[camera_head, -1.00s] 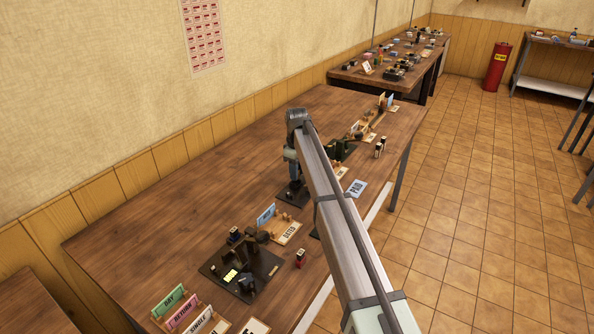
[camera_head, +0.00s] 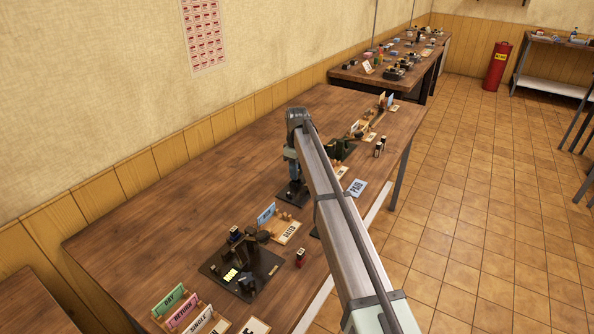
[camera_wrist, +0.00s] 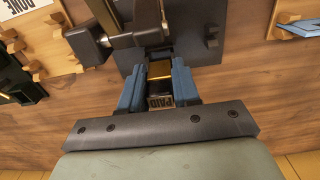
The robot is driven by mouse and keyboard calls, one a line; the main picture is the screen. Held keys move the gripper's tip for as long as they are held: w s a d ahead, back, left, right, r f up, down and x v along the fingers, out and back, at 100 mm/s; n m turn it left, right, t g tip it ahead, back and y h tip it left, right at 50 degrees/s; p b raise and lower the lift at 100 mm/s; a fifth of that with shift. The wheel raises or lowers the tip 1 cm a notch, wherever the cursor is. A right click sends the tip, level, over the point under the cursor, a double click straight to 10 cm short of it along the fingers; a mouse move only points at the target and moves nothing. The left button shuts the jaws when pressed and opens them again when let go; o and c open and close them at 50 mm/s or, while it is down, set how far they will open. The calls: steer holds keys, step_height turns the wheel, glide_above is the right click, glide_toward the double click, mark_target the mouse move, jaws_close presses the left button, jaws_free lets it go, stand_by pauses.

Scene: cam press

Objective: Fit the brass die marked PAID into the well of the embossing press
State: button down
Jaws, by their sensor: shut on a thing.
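My gripper (camera_wrist: 159,88) is shut on the brass die (camera_wrist: 160,70), held between its two blue fingers in the wrist view. In the head view the press base (camera_head: 289,199) shows beneath my gripper, mostly behind my arm.
A small stamp (camera_head: 300,257) stands near the table edge. The table's left part (camera_head: 180,215) is clear.

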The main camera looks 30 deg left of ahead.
steer(key=shift+f, duration=1.05)
steer(key=c, duration=0.7)
jaws_free()
steer(key=shift+c, duration=0.2)
step_height(320, 180, up, 14)
steer(key=shift+f, duration=0.1)
stand_by(0.4)
